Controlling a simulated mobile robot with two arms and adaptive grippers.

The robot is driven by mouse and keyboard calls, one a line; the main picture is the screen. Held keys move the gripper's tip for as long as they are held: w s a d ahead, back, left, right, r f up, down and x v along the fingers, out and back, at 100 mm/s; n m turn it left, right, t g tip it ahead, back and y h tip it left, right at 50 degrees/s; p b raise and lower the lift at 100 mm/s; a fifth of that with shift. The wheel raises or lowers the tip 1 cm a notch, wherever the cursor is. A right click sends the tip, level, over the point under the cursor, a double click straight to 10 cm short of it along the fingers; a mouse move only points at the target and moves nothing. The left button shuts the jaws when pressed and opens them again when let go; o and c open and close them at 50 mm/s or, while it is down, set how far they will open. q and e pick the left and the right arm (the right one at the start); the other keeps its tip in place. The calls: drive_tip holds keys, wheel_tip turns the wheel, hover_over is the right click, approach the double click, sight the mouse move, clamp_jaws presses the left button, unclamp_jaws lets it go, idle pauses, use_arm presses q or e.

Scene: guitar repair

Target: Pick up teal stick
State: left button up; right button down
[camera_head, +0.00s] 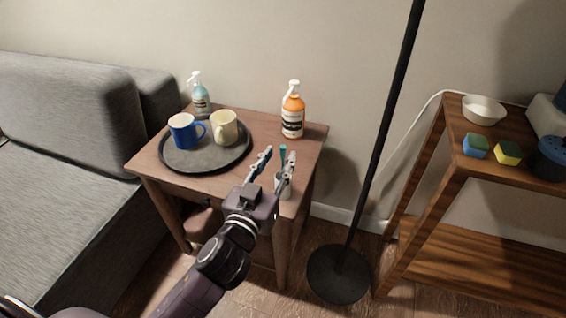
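The teal stick (282,153) stands upright near the front right corner of the small wooden side table (312,150). Its lower part is hidden behind my gripper. A small pale grey cup (284,190) shows at its foot, partly covered by a finger, and the stick seems to stand in it. My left gripper (278,159) is open, with one finger to the left of the stick and one to its right in the picture. I cannot tell whether either finger touches it. My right gripper is not in view.
A dark round tray (205,165) on the table holds a blue mug (183,131) and a cream mug (224,128). A black lamp pole (384,120) rises right of the table.

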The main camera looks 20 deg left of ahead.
sight(282, 151)
use_arm(q)
drive_tip(key=shift+w+r, duration=0.15)
drive_tip(key=shift+w, duration=1.75)
drive_tip(key=shift+c, duration=0.2)
clamp_jaws()
